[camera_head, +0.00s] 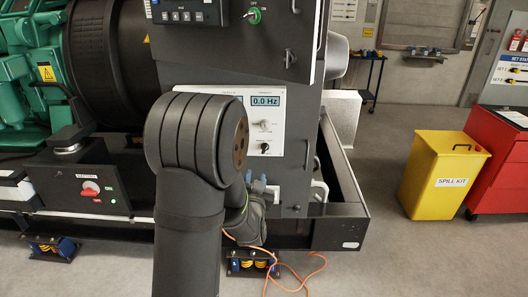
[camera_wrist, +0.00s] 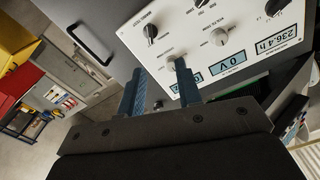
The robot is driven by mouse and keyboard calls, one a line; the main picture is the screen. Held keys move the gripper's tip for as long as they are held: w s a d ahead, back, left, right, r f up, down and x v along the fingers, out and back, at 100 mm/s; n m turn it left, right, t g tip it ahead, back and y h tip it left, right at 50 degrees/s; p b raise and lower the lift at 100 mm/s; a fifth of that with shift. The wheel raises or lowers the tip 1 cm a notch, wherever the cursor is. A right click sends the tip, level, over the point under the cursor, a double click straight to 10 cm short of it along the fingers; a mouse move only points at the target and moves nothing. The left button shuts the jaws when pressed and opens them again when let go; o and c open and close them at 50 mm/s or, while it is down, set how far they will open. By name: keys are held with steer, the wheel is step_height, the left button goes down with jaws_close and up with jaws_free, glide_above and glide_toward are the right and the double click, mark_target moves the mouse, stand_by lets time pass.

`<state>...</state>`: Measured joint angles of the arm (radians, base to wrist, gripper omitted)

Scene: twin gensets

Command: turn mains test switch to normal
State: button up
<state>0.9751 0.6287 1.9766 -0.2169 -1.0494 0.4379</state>
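A white control panel (camera_head: 249,110) with a 0.0 Hz display is on the front of the dark cabinet. It also shows, turned in the picture, in the wrist view (camera_wrist: 197,43). A black rotary knob (camera_wrist: 151,32) and a pale knob (camera_wrist: 173,61) are near its edge. One fingertip appears close to the pale knob; contact cannot be told. In the head view my gripper (camera_head: 265,187) is below the panel, partly hidden by my arm.
A battery box with a red switch (camera_head: 90,188) is at left beside the green engine (camera_head: 25,80). A yellow spill kit bin (camera_head: 440,175) and a red cabinet (camera_head: 500,160) stand at right. An orange cable (camera_head: 300,277) lies on the floor. Floor between genset and bin is clear.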

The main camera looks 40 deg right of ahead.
mark_target(265, 149)
steer(key=w+d, duration=0.3)
steer(key=d, duration=0.1)
steer(key=w+d+m, duration=0.1)
steer(key=w+d, duration=0.2)
steer(key=d, duration=0.1)
steer(key=w+d+m, duration=0.1)
steer(key=w+d, duration=0.2)
steer(key=d, duration=0.2)
steer(key=shift+w+d, duration=0.1)
steer(key=shift+w, duration=0.25)
jaws_close()
